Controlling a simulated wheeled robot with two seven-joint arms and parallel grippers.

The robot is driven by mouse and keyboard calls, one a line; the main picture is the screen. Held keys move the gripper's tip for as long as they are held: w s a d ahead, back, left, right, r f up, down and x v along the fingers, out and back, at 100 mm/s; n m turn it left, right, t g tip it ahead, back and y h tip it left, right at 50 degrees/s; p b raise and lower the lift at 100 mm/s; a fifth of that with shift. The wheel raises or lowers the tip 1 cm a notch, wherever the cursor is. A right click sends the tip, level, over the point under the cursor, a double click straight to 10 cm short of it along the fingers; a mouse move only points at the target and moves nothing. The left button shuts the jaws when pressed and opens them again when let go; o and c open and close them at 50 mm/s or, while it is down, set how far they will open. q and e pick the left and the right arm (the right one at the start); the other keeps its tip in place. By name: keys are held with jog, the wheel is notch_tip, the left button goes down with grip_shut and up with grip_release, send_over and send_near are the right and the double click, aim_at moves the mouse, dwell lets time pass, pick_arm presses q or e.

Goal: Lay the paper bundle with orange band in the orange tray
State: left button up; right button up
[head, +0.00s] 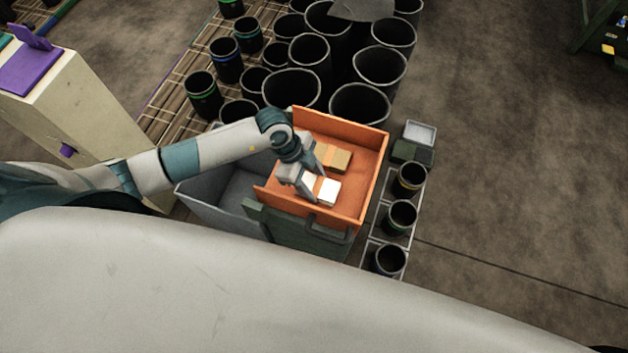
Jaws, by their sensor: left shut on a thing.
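The orange tray (366,170) stands in the middle of the head view, with high walls. My left gripper (309,188) reaches into it from the left and is shut on the white paper bundle with orange band (330,192). The fingers and wrist cover part of the bundle's left side. The bundle is within the tray's walls in the picture; I cannot tell if it touches the tray floor. A tan block with an orange band (342,160) lies in the tray just behind it. My right gripper is not in view.
A grey bin (205,205) sits left of the tray, and a dark green handled crate (300,232) is at its front. Several black sleeves (290,88) stand behind on slats. Black cups (400,216) line the right side. A cream cabinet (80,100) stands left. Open floor lies far right.

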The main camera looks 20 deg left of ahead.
pick_arm(q)
jog(key=o, duration=1.1)
jog(key=shift+c, duration=0.2)
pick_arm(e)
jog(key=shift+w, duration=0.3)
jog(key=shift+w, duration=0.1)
pick_arm(q)
jog(key=shift+r, duration=0.1)
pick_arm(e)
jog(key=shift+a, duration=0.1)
pick_arm(q)
jog(key=shift+a+r, duration=0.35)
jog(key=shift+r, duration=0.25)
jog(key=b+v, duration=0.1)
jog(key=v, duration=0.9)
jog(key=shift+r, duration=0.25)
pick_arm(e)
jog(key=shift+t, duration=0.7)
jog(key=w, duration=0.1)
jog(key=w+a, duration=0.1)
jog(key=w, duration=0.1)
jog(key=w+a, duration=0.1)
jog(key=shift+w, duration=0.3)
pick_arm(q)
jog(key=shift+a, duration=0.15)
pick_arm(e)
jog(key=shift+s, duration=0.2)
